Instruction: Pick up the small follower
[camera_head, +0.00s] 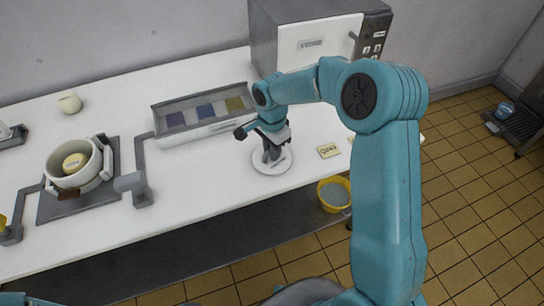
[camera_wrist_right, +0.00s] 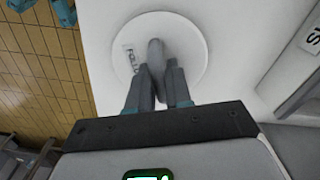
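The small follower (camera_head: 285,168) is a flat white disc on the white counter, under my right gripper (camera_head: 271,152). In the right wrist view the disc (camera_wrist_right: 195,35) shows from above, with a partly covered label and a grey upright knob (camera_wrist_right: 155,55) near its middle. My right gripper (camera_wrist_right: 159,78) points down with its two fingers on either side of the knob, with no clear gap at the tips. The gripper looks shut on the knob. The disc appears flat on the counter. My left gripper is not in view.
A shallow tray (camera_head: 165,140) with coloured squares lies behind my right gripper. A grey box-like machine (camera_head: 283,45) stands at the back. A pale vat (camera_head: 84,185) stands left. A small labelled card (camera_head: 328,151) lies right of the disc. A yellow bucket (camera_head: 324,203) stands below the counter.

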